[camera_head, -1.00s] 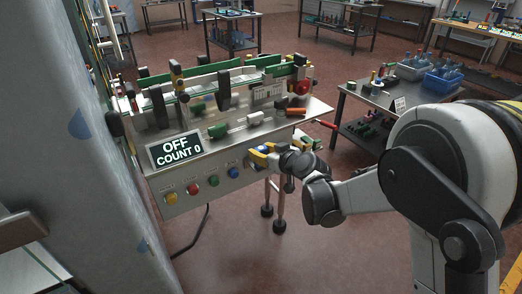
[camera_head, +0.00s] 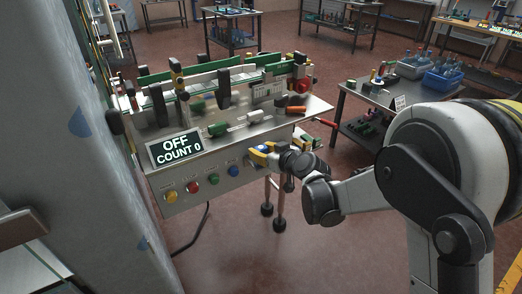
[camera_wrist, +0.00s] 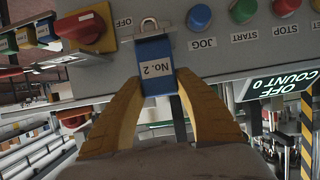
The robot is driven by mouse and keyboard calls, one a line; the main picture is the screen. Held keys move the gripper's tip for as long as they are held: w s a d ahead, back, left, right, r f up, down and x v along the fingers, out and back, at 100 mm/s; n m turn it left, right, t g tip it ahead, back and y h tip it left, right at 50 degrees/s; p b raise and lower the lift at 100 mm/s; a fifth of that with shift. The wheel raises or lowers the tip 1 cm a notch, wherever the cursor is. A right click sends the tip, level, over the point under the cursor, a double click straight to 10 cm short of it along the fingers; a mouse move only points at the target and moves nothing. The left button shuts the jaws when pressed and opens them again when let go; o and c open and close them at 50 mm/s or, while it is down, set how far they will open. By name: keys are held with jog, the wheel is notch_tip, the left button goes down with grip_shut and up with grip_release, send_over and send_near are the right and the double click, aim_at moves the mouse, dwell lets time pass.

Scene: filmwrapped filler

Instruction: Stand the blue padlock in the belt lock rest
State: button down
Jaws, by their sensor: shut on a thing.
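My gripper (camera_wrist: 160,88) has yellow fingers shut on the blue padlock (camera_wrist: 155,54), which carries a white "No. 2" label. Its metal shackle points to the top of the wrist view, in front of the grey control panel. In the head view my gripper (camera_head: 262,151) is at the right part of the panel front, and the padlock is small there. I cannot tell whether the padlock touches the panel. A row of small labelled blocks (camera_wrist: 25,36), blue and yellow among them, sits at the wrist view's left. I cannot tell whether this is the belt lock rest.
The red switch knob (camera_wrist: 84,27) marked OFF is just left of the padlock. Blue (camera_wrist: 199,17), green (camera_wrist: 243,10) and red buttons lie to its right. The display (camera_head: 176,148) reads OFF, COUNT 0. The conveyor machine stands behind; a side table (camera_head: 415,95) is at the right.

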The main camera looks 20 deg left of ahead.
jog(key=c, duration=0.9)
grip_release()
jog(key=s+d+r+m+h, duration=0.2)
jog(key=s+d+r, duration=0.4)
jog(key=d, duration=0.5)
jog(key=s+d+r+m+h, duration=0.2)
jog(key=s+d+r, duration=0.1)
jog(key=s+d, duration=0.75)
jog(key=s+d+m+h, duration=0.2)
jog(key=s+d, duration=0.2)
jog(key=d, duration=0.2)
jog(key=s+d+f+m+g+h, duration=0.1)
jog(key=s+d+m+h, duration=0.1)
jog(key=s+d, duration=0.3)
jog(key=s+d+m+g+h, duration=0.1)
jog(key=s+d+h, duration=0.1)
jog(key=s+d, duration=0.3)
jog(key=shift+d+f+m, duration=0.2)
jog(key=shift+d, duration=0.65)
jog(key=shift+d+f+m, duration=0.2)
jog(key=shift+d, duration=0.6)
